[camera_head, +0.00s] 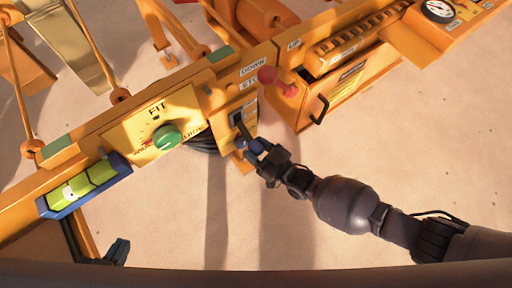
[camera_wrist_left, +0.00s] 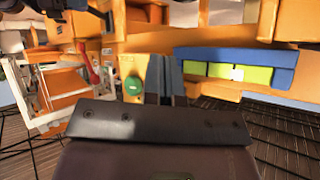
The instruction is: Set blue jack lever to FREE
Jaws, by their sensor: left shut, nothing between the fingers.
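The jack lever (camera_head: 241,125) is a dark rod on a small plate (camera_head: 249,110) on the orange frame, below the DOWN label. Its lower end meets my right gripper (camera_head: 258,151), whose fingers are at the lever's bluish end. The fingers and that end overlap, so I cannot tell whether they grip it. The lever's FREE marking is not readable. My left gripper (camera_head: 118,250) is low at the left, away from the lever. In the left wrist view its fingers (camera_wrist_left: 171,80) are together and empty.
A green knob (camera_head: 167,137) sits on a yellow panel left of the lever. A red-knobbed lever (camera_head: 268,76) stands just above right, near a black handle (camera_head: 319,109). Sandy floor is open below.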

